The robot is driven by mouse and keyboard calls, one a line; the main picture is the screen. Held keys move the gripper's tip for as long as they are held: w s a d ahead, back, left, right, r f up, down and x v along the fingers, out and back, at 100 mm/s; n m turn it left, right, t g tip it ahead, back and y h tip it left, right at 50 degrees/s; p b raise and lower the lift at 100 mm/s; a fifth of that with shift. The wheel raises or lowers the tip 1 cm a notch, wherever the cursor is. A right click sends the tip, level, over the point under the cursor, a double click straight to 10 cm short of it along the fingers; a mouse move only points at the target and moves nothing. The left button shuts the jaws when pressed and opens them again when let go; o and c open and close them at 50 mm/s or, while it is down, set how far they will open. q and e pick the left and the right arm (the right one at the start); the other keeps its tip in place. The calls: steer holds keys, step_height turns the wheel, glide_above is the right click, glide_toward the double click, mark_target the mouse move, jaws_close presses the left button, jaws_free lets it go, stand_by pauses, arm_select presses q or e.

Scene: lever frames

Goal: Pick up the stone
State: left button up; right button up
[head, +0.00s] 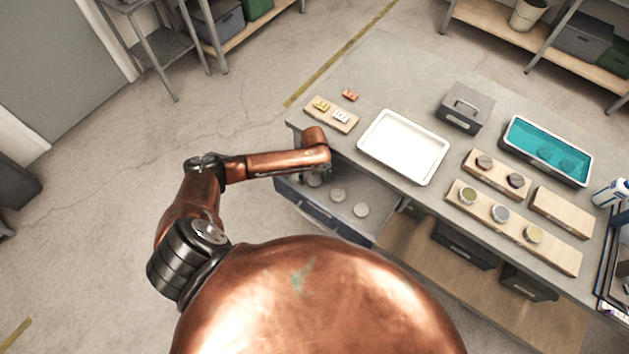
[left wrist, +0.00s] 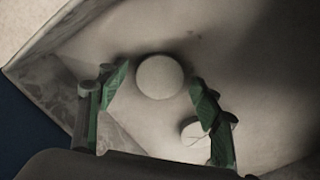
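Pale round stone-like discs lie in the open drawer (head: 332,222) under the table's front edge. In the head view one disc (head: 337,195) is near the middle and another (head: 361,209) is to its right; a third (head: 314,181) is beside my left gripper (head: 325,174), which is partly hidden by its arm. In the left wrist view my left gripper (left wrist: 160,80) is open, its green-padded fingers spread either side of one pale disc (left wrist: 160,76). I cannot tell how far above it they are. Another disc (left wrist: 194,132) is partly hidden behind the right finger. My right gripper is out of view.
The drawer's walls (left wrist: 40,75) bound the space around the discs. On the table stand a white tray (head: 403,147), a grey box (head: 465,107), a teal-filled tub (head: 548,150) and wooden boards with round pieces (head: 515,228). Floor to the left is clear.

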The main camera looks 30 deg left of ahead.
arm_select(q)
steer(key=c, duration=1.2)
steer(key=shift+o, duration=0.2)
